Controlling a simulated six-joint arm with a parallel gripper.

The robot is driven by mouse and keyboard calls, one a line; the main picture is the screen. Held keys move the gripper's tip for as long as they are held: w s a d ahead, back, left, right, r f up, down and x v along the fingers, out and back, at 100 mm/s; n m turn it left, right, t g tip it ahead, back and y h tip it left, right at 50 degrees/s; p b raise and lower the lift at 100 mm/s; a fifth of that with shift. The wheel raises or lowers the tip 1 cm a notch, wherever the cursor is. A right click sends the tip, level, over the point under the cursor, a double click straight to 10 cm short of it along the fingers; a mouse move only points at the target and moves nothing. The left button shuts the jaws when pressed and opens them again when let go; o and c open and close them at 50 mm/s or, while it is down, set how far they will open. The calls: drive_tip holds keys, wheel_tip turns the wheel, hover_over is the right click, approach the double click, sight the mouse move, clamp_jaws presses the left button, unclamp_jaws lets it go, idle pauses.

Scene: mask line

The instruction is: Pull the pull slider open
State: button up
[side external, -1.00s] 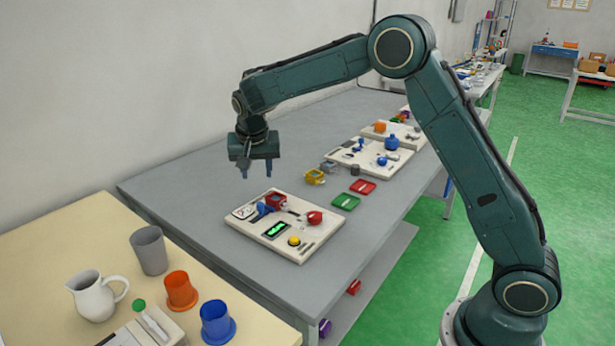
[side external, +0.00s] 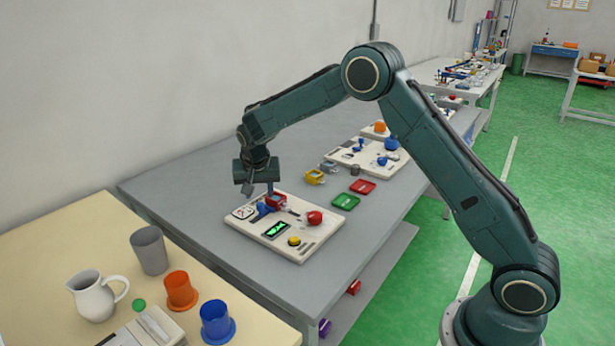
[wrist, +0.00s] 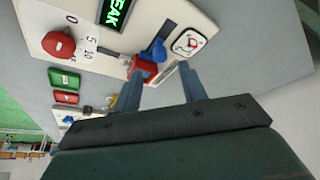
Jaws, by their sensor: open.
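A pale panel board (side external: 318,240) lies on the grey bench. On it are a red block (side external: 277,199) at the far edge, a blue lever (side external: 263,209), a round red knob (side external: 315,217) and a yellow button (side external: 294,241). I cannot tell for sure which is the pull slider; the red block sits near the end of a dark slot. My gripper (side external: 260,191) is open just above the far edge of the board. In the wrist view my gripper (wrist: 161,70) has its left fingertip overlapping the red block (wrist: 144,66); contact is unclear.
The board also has a green-lit display (side external: 276,230). Green (side external: 345,202) and red (side external: 363,187) trays and a yellow block (side external: 315,177) lie beyond it. A white jug (side external: 92,296) and several cups stand on the cream table at front left. The bench's left part is clear.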

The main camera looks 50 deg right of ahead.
sight(260, 204)
drive_tip(key=shift+x, duration=2.65)
drive_tip(key=shift+c, duration=0.4)
clamp_jaws()
